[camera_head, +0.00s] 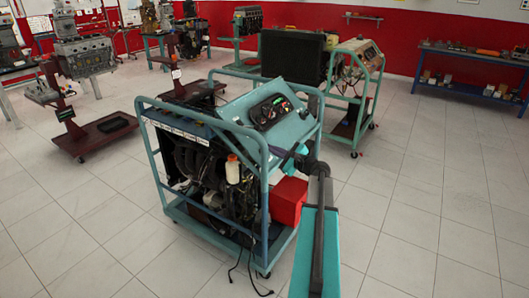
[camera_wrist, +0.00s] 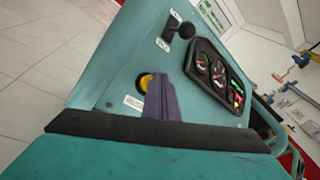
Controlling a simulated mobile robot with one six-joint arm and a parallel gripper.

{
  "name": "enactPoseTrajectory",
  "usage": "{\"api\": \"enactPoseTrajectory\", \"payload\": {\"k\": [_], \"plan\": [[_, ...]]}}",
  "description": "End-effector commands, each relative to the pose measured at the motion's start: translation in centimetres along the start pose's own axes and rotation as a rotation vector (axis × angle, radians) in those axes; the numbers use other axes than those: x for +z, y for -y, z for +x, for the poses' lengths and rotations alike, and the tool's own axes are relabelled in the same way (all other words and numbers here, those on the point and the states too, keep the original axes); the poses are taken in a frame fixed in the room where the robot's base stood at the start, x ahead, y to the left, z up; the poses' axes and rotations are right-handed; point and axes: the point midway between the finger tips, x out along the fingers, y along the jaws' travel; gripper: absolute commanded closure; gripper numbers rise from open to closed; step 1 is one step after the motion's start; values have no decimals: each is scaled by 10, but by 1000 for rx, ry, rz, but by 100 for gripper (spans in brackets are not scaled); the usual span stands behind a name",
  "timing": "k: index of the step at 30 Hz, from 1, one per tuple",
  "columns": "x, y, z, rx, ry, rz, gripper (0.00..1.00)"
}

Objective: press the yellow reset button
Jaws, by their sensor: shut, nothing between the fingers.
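The yellow reset button (camera_wrist: 145,81) is a small round yellow knob with a dark edge on the sloping teal control panel (camera_wrist: 128,65) in the wrist view. A white label lies just below it. My gripper (camera_wrist: 158,80) is shut and empty, its purple-grey fingers pointing at the panel. The fingertips appear right beside the button, on its right; I cannot tell whether they touch it. In the head view my gripper (camera_head: 279,151) is at the lower edge of the engine trainer's panel (camera_head: 294,128). I cannot make out the button there.
The panel carries a gauge cluster (camera_wrist: 218,77) with lit lamps and a black knob (camera_wrist: 186,30). The teal trainer frame (camera_head: 157,178) holds an engine and a red box (camera_head: 288,201). Another trainer (camera_head: 357,78) stands behind. The tiled floor at front left is clear.

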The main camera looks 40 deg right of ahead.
Motion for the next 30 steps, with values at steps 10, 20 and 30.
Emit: {"api": "enactPoseTrajectory", "payload": {"k": [10, 20, 30], "plan": [[-1, -1, 2, 0, 0, 0, 100], [-2, -3, 3, 0, 0, 0, 100], [-4, -4, 5, 1, 0, 0, 100]]}}
